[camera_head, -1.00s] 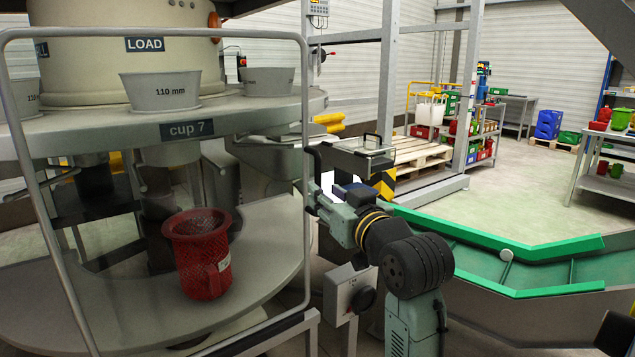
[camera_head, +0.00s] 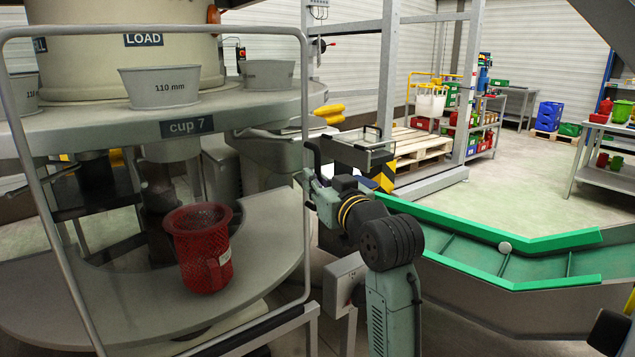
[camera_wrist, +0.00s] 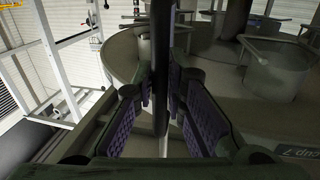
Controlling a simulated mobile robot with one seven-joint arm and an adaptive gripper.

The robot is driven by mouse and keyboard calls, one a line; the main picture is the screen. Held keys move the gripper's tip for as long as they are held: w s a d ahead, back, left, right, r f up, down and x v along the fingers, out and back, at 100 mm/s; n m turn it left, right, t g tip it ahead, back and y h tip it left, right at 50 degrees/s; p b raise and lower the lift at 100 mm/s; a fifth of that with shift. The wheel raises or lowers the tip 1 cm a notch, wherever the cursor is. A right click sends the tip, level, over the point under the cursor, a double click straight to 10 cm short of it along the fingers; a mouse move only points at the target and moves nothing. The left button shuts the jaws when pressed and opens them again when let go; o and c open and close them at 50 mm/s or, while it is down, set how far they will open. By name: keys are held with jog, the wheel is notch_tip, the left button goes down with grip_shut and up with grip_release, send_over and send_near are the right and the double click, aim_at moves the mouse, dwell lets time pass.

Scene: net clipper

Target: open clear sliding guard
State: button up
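The clear sliding guard is a see-through panel in a grey tube frame (camera_head: 154,31), standing in front of the round machine at the left of the head view. A dark upright handle (camera_head: 314,157) is at its right edge. My gripper (camera_head: 312,186) is at the lower part of this handle. In the wrist view the handle (camera_wrist: 161,60) runs upright between the two purple-padded fingers of my gripper (camera_wrist: 160,95). The fingertips lie close along both sides and look shut on it. The exact contact is hard to see.
Behind the guard, a red mesh basket (camera_head: 200,250) stands on a grey shelf below the "cup 7" label (camera_head: 188,128). A grey box (camera_head: 345,282) is below my gripper. A green-edged conveyor (camera_head: 500,260) is at the right. Open floor lies beyond it.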

grip_shut()
dwell(0.3)
jog(key=shift+a, duration=0.1)
